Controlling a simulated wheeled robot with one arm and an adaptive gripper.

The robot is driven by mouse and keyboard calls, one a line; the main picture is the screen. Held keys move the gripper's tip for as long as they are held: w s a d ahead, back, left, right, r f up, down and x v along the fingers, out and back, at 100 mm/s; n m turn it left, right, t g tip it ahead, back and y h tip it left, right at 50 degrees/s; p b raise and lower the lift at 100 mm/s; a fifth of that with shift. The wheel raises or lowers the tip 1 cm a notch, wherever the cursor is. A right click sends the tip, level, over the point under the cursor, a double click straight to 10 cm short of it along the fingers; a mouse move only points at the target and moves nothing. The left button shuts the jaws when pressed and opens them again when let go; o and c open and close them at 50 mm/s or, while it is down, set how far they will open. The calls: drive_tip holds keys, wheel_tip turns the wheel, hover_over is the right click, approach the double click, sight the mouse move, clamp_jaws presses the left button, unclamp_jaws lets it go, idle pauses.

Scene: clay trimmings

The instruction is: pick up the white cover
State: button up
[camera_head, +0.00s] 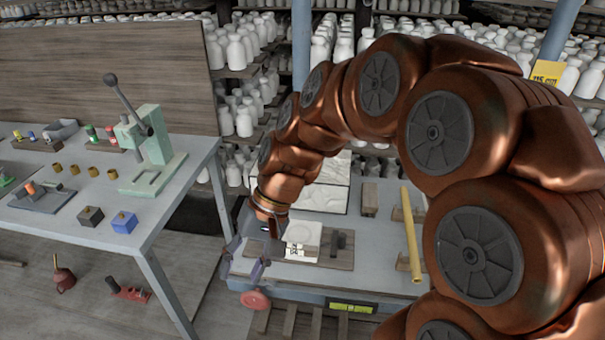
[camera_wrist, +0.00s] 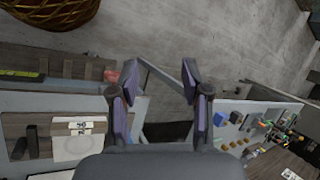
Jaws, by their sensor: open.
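The cover is to the right of my gripper in the head view, apart from the fingers.
A dark block (camera_head: 338,240) stands beside the cover. A yellow bar (camera_head: 411,235) lies farther right. A red disc (camera_head: 255,299) is at the table's front left. A workbench (camera_head: 75,222) with a green press (camera_head: 155,150) stands left, with a floor gap between.

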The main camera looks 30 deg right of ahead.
drive_tip(key=w+d+m+t+y+b, duration=0.1)
drive_tip(key=w+d+m+t+y, duration=0.3)
drive_tip(key=w, duration=0.9)
drive_tip(key=m+t+h+b, duration=0.2)
drive_tip(key=m+t, duration=0.8)
drive_tip(key=m, duration=0.1)
hover_over(331, 170)
wheel_tip(331, 170, down, 4)
drive_tip(key=shift+f, duration=0.2)
drive_tip(key=p+x, duration=0.1)
drive_tip(key=x, duration=0.5)
drive_tip(key=shift+w+r+p, duration=0.15)
drive_tip(key=shift+p, duration=0.25)
drive_tip(key=shift+w+a+f, duration=0.25)
drive_tip(key=shift+w+a, duration=0.1)
drive_tip(key=shift+w, duration=0.25)
clamp_jaws()
